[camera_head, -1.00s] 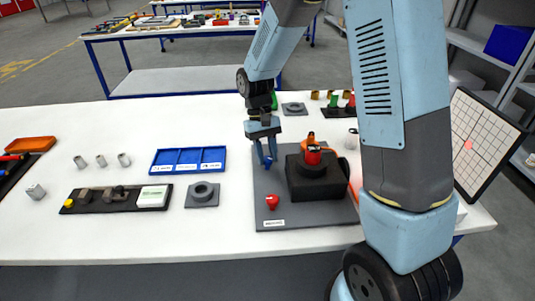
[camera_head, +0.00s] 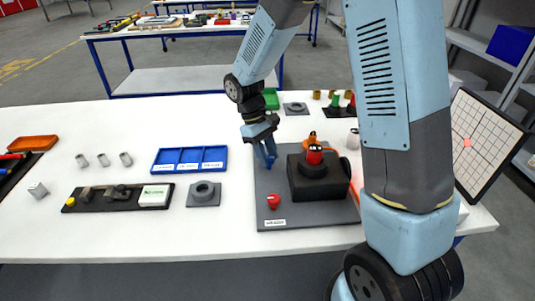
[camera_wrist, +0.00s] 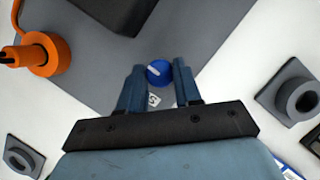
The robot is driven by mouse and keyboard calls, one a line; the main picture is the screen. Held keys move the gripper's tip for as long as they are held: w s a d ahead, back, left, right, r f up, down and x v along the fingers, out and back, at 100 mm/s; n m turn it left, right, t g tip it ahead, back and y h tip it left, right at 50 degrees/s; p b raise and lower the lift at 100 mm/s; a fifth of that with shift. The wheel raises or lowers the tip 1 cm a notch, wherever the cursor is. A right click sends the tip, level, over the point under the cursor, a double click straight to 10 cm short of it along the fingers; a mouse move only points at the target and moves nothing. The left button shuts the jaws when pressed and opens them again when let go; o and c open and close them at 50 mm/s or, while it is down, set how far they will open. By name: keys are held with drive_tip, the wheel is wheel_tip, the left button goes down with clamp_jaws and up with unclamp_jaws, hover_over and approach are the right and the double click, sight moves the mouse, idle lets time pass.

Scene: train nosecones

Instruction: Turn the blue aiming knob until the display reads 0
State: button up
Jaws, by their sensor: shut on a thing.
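The blue aiming knob (camera_wrist: 158,72), round with a pale line on top, sits on the grey base plate (camera_wrist: 95,65). My gripper (camera_wrist: 160,78) has one finger on each side of the knob and is shut on it. In the head view my gripper (camera_head: 267,158) is low over the left part of the plate (camera_head: 268,188) and hides the knob. A small white display (camera_wrist: 154,99) shows between the fingers, just below the knob. It bears a tilted dark mark like a 5, which I cannot read surely.
A black block (camera_head: 318,182) with a red top stands right of my gripper. A red knob (camera_head: 274,201) is on the plate's front part. A blue tray (camera_head: 188,160) and a grey ring block (camera_head: 203,192) lie to the left.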

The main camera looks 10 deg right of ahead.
drive_tip(key=o, duration=0.7)
drive_tip(key=shift+r, duration=0.1)
drive_tip(key=v, duration=1.3)
drive_tip(key=shift+r, duration=0.25)
